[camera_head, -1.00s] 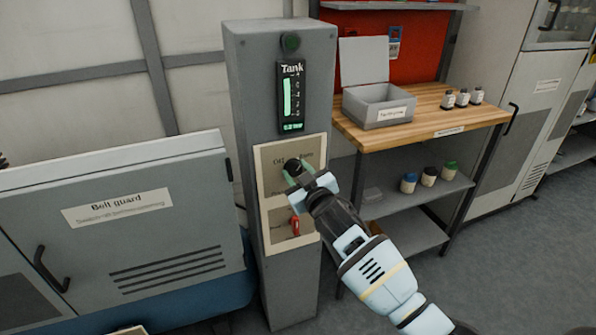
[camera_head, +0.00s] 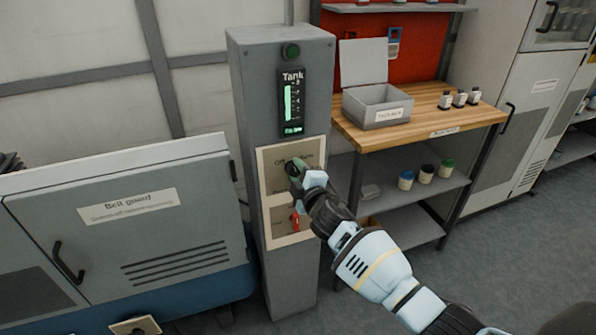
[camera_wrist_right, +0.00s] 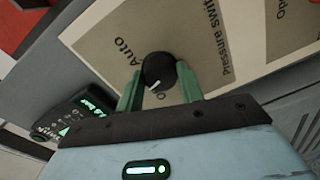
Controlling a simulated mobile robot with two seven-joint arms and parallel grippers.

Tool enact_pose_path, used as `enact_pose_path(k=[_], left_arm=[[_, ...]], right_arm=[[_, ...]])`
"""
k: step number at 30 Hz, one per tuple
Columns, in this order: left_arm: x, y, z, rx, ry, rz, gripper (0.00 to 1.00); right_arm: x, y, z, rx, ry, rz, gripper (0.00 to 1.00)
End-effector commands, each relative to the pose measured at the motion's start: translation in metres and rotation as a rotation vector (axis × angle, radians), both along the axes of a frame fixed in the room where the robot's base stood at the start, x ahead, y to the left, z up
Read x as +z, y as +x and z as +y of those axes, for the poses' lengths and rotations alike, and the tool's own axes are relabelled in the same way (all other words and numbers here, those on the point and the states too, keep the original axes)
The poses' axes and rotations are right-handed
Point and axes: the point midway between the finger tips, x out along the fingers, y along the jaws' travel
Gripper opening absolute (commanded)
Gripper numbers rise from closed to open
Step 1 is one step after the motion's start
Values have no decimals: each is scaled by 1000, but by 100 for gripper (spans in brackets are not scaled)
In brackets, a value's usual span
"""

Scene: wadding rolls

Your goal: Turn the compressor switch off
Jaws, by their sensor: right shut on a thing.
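The compressor's pressure switch is a round black knob (camera_wrist_right: 158,72) with a white pointer line, set in a cream label plate (camera_head: 280,158) on the grey column. In the right wrist view the pointer line slants to the lower left, away from the word "Auto". My right gripper (camera_head: 294,170) reaches the plate from the right in the head view. In the wrist view its two green fingers (camera_wrist_right: 160,88) are shut on the knob, one on each side. The "Off" lettering is mostly hidden in the wrist view. My left gripper is not in view.
A red lever (camera_head: 296,222) sits on a lower plate, just beneath my right gripper. The column (camera_head: 290,290) carries a lit tank gauge (camera_head: 291,104). A belt guard cabinet (camera_head: 130,240) stands left; a wooden bench (camera_head: 440,125) with a grey box (camera_head: 378,107) stands right.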

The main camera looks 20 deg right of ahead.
Motion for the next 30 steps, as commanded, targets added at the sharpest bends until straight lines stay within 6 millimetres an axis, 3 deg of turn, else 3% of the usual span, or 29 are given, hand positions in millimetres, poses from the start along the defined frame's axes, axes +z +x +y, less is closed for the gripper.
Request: enact_pose_path(k=[15, 30], left_arm=[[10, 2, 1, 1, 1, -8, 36], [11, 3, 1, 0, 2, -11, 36]], right_arm=[[0, 0, -1, -2, -400, -12, 14], [-1, 0, -1, -3, -515, -16, 14]])
